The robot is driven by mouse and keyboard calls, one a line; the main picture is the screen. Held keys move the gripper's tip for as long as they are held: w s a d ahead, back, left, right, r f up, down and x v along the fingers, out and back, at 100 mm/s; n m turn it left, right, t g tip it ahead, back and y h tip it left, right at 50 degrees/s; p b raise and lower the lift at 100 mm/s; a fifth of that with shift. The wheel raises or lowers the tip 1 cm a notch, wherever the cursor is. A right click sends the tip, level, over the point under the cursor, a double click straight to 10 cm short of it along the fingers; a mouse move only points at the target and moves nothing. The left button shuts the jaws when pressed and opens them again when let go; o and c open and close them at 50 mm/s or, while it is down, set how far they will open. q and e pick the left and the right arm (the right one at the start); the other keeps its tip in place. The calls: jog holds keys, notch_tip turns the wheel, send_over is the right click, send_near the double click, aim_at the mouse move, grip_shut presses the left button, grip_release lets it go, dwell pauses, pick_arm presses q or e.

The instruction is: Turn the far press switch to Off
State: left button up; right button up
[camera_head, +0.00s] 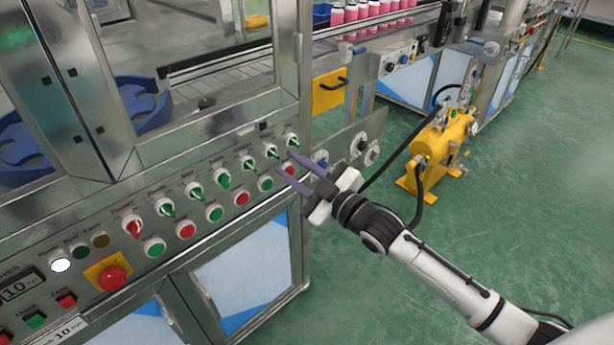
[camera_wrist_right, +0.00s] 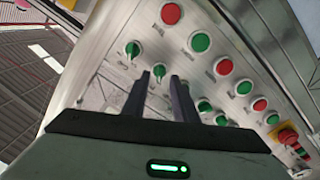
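Contact cannot be told. My left gripper is out of view.
Red and green push buttons (camera_head: 186,231) line the panel below the switches. A red emergency stop (camera_head: 112,278) sits on a yellow plate at the near end. A yellow machine (camera_head: 441,143) stands on the green floor right of the panel. Pink cans (camera_head: 351,14) stand behind.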

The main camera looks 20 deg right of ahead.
jog(key=v, duration=0.7)
jog(key=shift+s, duration=0.2)
jog(key=s+a+f+m+g+h, duration=0.1)
jog(key=s+a+f+m+g, duration=0.2)
jog(key=s+f, duration=0.9)
jog(key=s+a+f+m+g+h, duration=0.2)
jog(key=s+f+m+g, duration=0.3)
jog(key=s+f, duration=0.7)
notch_tip(320, 180, down, 2)
jog(key=shift+s+a+h, duration=0.2)
jog(key=shift+a+h, duration=0.1)
jog(key=shift+a, duration=0.35)
